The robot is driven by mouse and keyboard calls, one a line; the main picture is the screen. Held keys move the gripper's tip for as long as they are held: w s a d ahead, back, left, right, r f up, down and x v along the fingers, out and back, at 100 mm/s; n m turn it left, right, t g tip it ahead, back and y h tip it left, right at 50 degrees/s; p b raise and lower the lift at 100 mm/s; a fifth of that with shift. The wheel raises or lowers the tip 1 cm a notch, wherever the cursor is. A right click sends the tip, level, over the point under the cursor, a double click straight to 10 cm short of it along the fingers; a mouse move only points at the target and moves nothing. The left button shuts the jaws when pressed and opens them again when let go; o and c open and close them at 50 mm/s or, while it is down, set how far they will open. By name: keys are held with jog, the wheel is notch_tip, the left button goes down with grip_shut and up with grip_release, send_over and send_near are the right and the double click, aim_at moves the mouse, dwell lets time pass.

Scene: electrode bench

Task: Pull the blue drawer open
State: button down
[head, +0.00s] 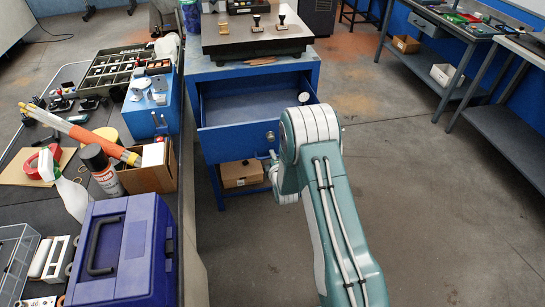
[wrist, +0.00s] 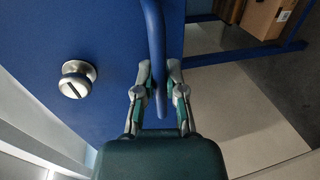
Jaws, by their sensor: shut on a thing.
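The blue drawer (head: 235,142) juts out from the blue bench and stands open, its empty-looking blue inside showing in the head view. A round metal lock knob (head: 270,135) sits on its front; it also shows in the wrist view (wrist: 78,80), left of my gripper. In the wrist view a blue bar handle (wrist: 153,35) runs between the fingers of my gripper (wrist: 160,68), which is shut on it. In the head view my gripper is low at the drawer front's right side, largely hidden by my arm.
A dark slab (head: 255,38) with stamps rests on the bench above the drawer. A cardboard box (head: 240,173) lies on the shelf below. A cluttered table with a blue toolbox (head: 120,245) stands close on the left. The floor (head: 430,190) on the right is clear.

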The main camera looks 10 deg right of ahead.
jog(key=shift+s+f, duration=0.2)
jog(key=shift+f, duration=0.15)
jog(key=c, duration=0.7)
grip_release()
jog(key=shift+w, duration=0.1)
jog(key=shift+r, duration=0.1)
jog(key=shift+w, duration=0.1)
jog(key=shift+r, duration=0.1)
jog(key=v, duration=1.2)
